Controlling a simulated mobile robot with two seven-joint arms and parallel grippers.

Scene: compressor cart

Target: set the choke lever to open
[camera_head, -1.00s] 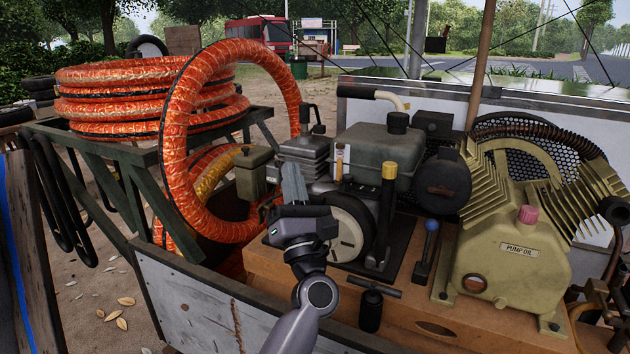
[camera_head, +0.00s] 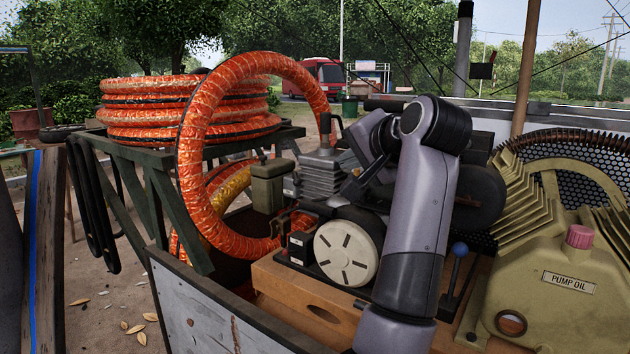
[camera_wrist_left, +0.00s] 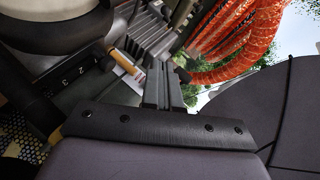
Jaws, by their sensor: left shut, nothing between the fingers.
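The small engine shows in the head view with its cream starter disc (camera_head: 346,251) and finned cylinder (camera_head: 321,174). My left gripper (camera_head: 352,186) is over the engine, behind the disc and partly covered by my own arm. In the left wrist view its two fingers (camera_wrist_left: 163,72) lie together, shut and empty, in front of the grey fins. A small lever with an orange and white handle (camera_wrist_left: 122,61) stands just left of the fingers, apart from them in the picture. I cannot tell for sure that it is the choke lever. My right gripper is not in view.
A blue-knobbed lever (camera_head: 456,272) stands right of my arm, near the pump oil housing (camera_head: 560,280). An upright orange hose loop (camera_head: 190,165) and an olive canister (camera_head: 267,186) stand left of the engine. The wooden deck (camera_head: 300,300) in front is partly clear.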

